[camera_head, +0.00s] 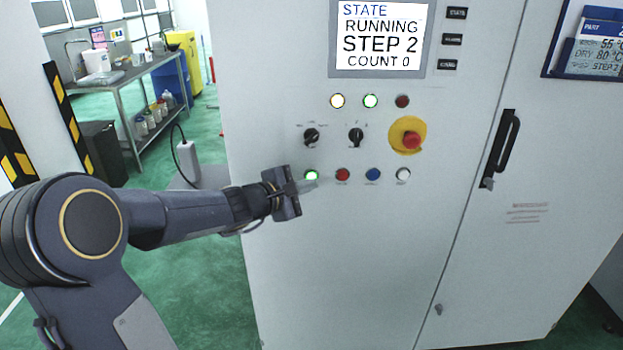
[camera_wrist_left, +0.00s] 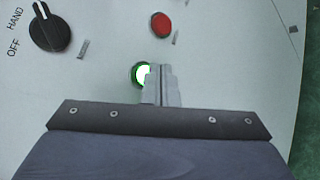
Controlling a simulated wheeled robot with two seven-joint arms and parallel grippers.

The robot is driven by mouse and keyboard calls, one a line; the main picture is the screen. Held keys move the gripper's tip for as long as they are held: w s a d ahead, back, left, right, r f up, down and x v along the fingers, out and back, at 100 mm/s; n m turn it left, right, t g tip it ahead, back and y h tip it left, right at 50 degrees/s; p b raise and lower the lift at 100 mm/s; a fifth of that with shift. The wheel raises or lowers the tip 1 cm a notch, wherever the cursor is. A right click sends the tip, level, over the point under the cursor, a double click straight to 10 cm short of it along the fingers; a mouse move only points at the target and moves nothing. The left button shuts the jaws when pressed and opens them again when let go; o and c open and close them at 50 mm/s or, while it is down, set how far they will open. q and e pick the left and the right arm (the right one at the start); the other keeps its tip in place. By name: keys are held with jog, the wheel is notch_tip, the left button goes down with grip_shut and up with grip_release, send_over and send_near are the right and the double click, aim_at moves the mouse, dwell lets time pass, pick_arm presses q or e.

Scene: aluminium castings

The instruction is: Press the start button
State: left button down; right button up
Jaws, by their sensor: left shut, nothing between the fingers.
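The green start button (camera_head: 312,175) is lit at the left end of the lower button row on the grey cabinet. In the left wrist view the button (camera_wrist_left: 138,73) glows white-green, partly hidden behind my fingers. My left gripper (camera_head: 308,185) is shut and empty, its fingertips at or just beside the button. I cannot tell whether they touch it. The same gripper shows in the left wrist view (camera_wrist_left: 161,72). The display (camera_head: 381,38) reads STATE RUNNING STEP 2 COUNT 0. My right gripper is not in view.
Red (camera_head: 342,174), blue (camera_head: 373,174) and white (camera_head: 403,175) buttons sit to the right in the same row. Above are two black rotary switches (camera_head: 311,136) and a red emergency stop (camera_head: 411,140) on yellow. A black door handle (camera_head: 501,150) is further right.

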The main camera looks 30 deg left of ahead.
pick_arm(q)
jog(key=shift+s+d+b, duration=0.35)
jog(key=shift+s+d, duration=0.1)
jog(key=shift+s, duration=0.25)
jog(key=shift+s+d+b, duration=0.4)
jog(key=shift+s, duration=0.35)
jog(key=shift+s+d+b, duration=0.35)
jog(key=shift+s+d, duration=0.1)
jog(key=shift+s, duration=0.25)
